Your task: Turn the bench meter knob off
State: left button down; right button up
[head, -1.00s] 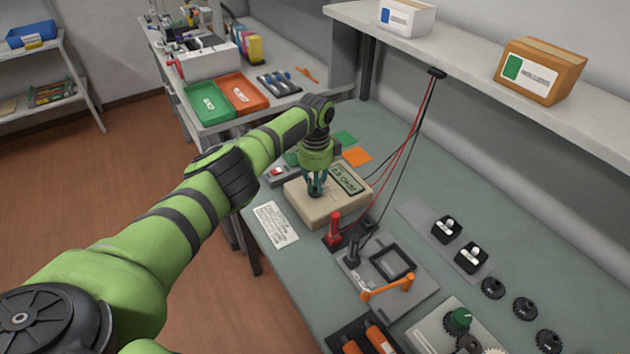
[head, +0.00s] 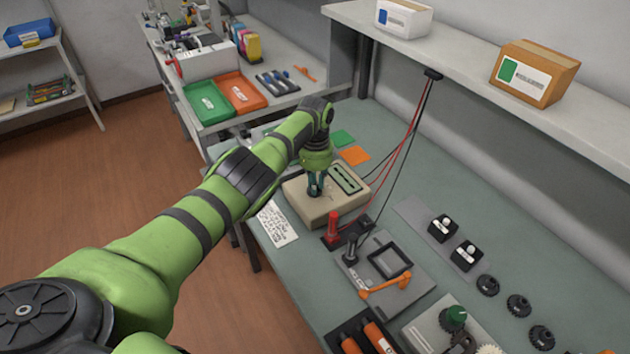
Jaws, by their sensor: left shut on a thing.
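The bench meter (head: 318,213) is a beige box on the grey-green bench. Its display (head: 349,179) faces up and shows no readable characters now. My left gripper (head: 315,192) points down onto the meter's top, left of the display, and is shut on the knob there. The knob itself is hidden by the fingers, so its pointer position cannot be seen. My right gripper is not in view.
A red probe (head: 333,227) and a black probe (head: 351,248) stand just in front of the meter, with leads running up to the shelf (head: 470,75). A printed card (head: 277,223) lies left of the meter. An orange-handled fixture (head: 385,287) is nearer.

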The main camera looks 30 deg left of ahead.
pick_arm(q)
jog(key=n, duration=0.4)
jog(key=shift+w+r+n, duration=0.1)
jog(key=shift+w+n, duration=0.05)
jog(key=shift+n, duration=0.15)
jog(key=shift+w+n, duration=0.1)
jog(key=shift+n, duration=1.8)
jog(key=c, duration=1.2)
grip_release()
jog(key=shift+r, duration=0.1)
notch_tip(320, 180, up, 12)
